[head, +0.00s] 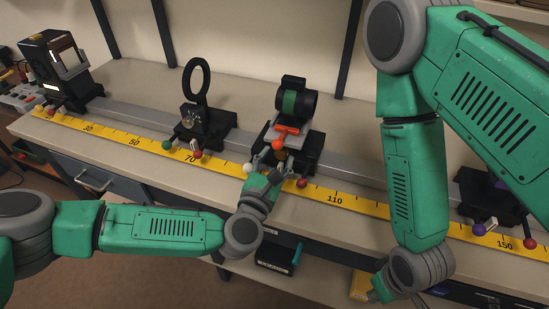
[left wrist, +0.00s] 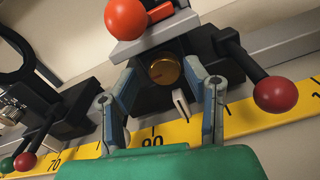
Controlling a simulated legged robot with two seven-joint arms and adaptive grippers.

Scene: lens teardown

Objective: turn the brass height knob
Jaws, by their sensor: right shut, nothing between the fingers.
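The brass height knob (left wrist: 165,69) is a round gold knob on the front of a black carriage, seen in the left wrist view. My left gripper (left wrist: 165,82) is open, with one finger to the left and one to the right of the knob. I cannot tell whether either finger touches it. In the head view my left gripper (head: 266,170) is at the front of the carriage that bears the green-banded lens (head: 293,103), and it hides the knob there. My right gripper (head: 378,292) is low at the bottom edge, away from the carriage, and shut.
An orange ball (left wrist: 126,18) sits above the knob, and a red ball lever (left wrist: 275,94) sticks out to the right. A black ring holder (head: 197,85) stands left on the rail. The yellow scale (head: 345,200) runs along the bench. Another carriage (head: 490,195) is at the right.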

